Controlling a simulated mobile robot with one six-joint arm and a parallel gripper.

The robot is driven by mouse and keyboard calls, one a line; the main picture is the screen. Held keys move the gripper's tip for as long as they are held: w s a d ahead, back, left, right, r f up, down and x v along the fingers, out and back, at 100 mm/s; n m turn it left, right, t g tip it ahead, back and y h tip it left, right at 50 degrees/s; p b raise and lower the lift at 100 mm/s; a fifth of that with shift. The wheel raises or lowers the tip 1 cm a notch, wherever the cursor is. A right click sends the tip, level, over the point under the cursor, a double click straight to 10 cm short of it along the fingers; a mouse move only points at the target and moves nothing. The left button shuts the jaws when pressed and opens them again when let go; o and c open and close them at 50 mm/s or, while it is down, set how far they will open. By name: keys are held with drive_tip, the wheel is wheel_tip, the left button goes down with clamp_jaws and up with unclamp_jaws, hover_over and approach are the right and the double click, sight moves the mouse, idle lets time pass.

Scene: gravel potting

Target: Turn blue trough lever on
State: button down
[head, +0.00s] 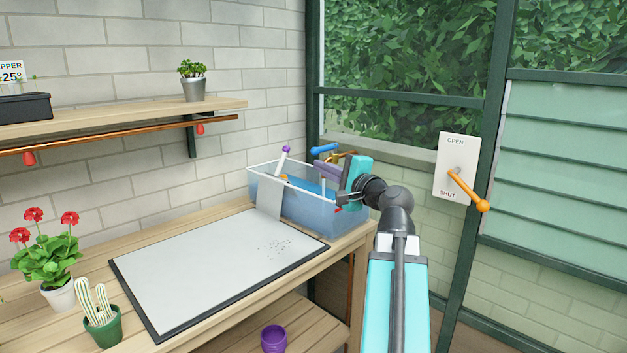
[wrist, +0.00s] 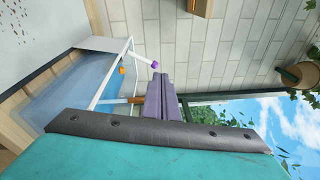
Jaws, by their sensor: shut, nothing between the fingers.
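The blue trough (head: 330,216) is a clear bluish bin at the far right corner of the bench. A blue lever handle (head: 324,149) shows just above its back rim, beside a brass fitting (head: 342,155). My gripper (head: 318,167) is over the trough, its purple fingers pointing left, shut and empty, just below the blue lever in the picture. Whether they touch it I cannot tell. In the wrist view the shut fingers (wrist: 160,88) are near a white rod with a purple knob (wrist: 154,64); the blue lever is not visible there.
A white board (head: 210,265) with dark grains lies on the bench. A red-flowered plant (head: 48,255) and a cactus pot (head: 102,325) stand at left. An orange lever (head: 467,190) is on the OPEN/SHUT plate at right. A shelf (head: 120,117) is on the wall.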

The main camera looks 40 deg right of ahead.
drive_tip(key=a+b, duration=0.1)
drive_tip(key=a, duration=0.1)
drive_tip(key=s+a+b, duration=0.1)
drive_tip(key=a+b, duration=0.1)
drive_tip(key=shift+a+f, duration=0.1)
drive_tip(key=shift+f, duration=0.05)
drive_tip(key=shift+a, duration=0.1)
idle(0.4)
drive_tip(key=shift+s, duration=0.1)
idle(0.3)
